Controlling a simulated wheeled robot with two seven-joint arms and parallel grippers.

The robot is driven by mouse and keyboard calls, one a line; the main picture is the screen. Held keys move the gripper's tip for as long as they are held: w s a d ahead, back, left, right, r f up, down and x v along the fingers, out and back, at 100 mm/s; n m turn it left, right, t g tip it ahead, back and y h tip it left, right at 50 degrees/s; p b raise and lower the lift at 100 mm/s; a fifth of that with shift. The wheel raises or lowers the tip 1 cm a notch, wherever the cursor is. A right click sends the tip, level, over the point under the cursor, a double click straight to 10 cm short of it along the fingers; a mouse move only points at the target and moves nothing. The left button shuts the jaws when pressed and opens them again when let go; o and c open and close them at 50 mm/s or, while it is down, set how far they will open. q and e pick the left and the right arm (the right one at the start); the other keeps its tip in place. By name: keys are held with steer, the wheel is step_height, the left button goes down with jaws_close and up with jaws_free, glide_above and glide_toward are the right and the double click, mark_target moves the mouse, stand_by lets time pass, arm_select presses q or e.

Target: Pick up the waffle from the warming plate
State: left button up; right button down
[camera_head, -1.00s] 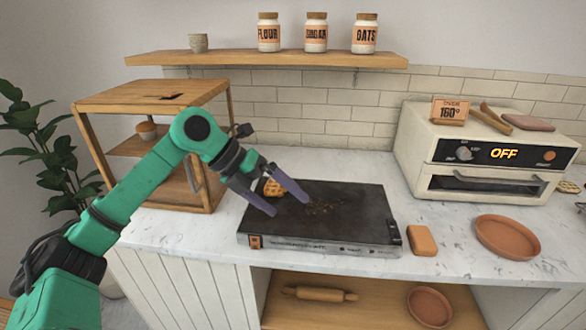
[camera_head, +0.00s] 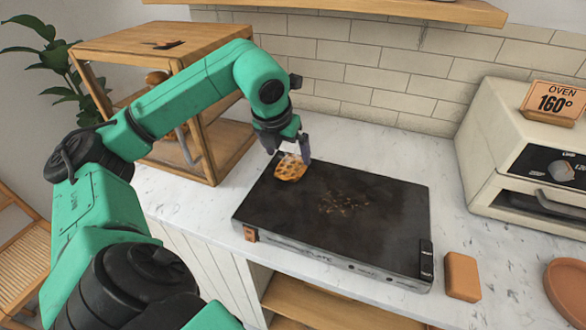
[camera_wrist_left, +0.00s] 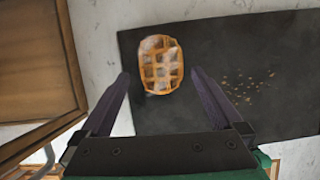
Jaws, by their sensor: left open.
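The golden waffle (camera_head: 290,168) lies on the far left part of the black warming plate (camera_head: 385,205). My left gripper (camera_head: 292,156) is above and at the waffle, pointing down, its fingers apart. In the left wrist view the waffle (camera_wrist_left: 161,64) lies just beyond the open fingertips of the left gripper (camera_wrist_left: 160,73), roughly centred between them, with the dark plate (camera_wrist_left: 275,50) under it. I cannot tell how high the fingertips are above the plate. Nothing is held. My right gripper is not in view.
A wooden cabinet (camera_head: 160,50) stands left of the plate, close to my left arm. An oven (camera_head: 520,150) stands at the right. An orange-brown block (camera_head: 462,277) and a terracotta dish (camera_head: 568,290) lie right of the plate. Crumbs (camera_head: 343,203) dot the plate's middle.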

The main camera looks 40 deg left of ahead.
mark_target(291, 165)
arm_select(q)
steer(key=p+x, duration=0.1)
steer(key=x, duration=0.3)
steer(key=shift+f, duration=0.1)
steer(key=shift+w+f, duration=0.15)
steer(key=shift+f, duration=0.05)
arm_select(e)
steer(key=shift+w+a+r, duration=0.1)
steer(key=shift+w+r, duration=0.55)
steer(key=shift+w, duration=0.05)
arm_select(q)
steer(key=shift+f, duration=0.2)
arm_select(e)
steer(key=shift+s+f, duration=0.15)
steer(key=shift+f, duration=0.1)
arm_select(q)
steer(key=c, duration=1.2)
steer(key=shift+r, duration=0.15)
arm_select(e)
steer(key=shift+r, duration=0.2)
